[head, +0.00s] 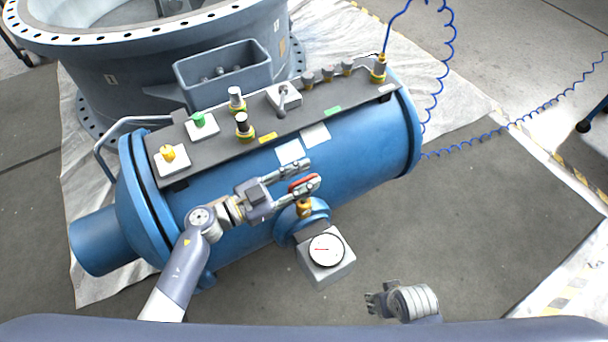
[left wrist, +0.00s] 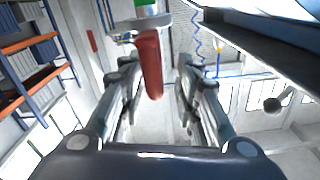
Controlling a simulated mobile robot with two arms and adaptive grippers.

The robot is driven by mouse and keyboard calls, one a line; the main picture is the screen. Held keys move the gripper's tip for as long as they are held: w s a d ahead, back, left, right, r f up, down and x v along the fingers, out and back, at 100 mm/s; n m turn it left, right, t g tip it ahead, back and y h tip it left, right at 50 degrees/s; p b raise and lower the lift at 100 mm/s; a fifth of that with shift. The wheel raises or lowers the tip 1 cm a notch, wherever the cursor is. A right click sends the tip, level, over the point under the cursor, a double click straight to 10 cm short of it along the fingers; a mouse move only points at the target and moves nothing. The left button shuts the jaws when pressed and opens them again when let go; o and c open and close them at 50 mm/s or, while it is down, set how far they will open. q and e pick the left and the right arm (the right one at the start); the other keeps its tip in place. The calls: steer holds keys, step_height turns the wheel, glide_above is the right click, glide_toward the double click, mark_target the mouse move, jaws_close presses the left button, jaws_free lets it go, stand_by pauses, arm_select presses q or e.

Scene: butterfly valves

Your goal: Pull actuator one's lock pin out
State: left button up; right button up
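The blue cylindrical actuator (head: 350,140) lies on its side with a dark control panel (head: 215,150) along its top. On the panel stand a black-capped plunger (head: 243,124) and a silver-capped plunger (head: 236,98), each with a brass-coloured base. I cannot tell which part is the lock pin. My left gripper (head: 306,174) is open at the actuator's front side, its fingers on either side of a red valve handle (head: 302,184). The handle also shows between the fingers in the left wrist view (left wrist: 149,65). My right gripper (head: 372,303) is low in the head view, away from the actuator.
The panel carries an orange button (head: 168,153), a green button (head: 198,119), a grey lever (head: 283,98) and several small knobs. A pressure gauge (head: 326,250) stands below the red handle. A large flanged ring (head: 160,60) stands behind.

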arm_select(q)
steer(key=v, duration=1.1)
steer(key=shift+a, duration=0.25)
steer(key=shift+s, duration=0.15)
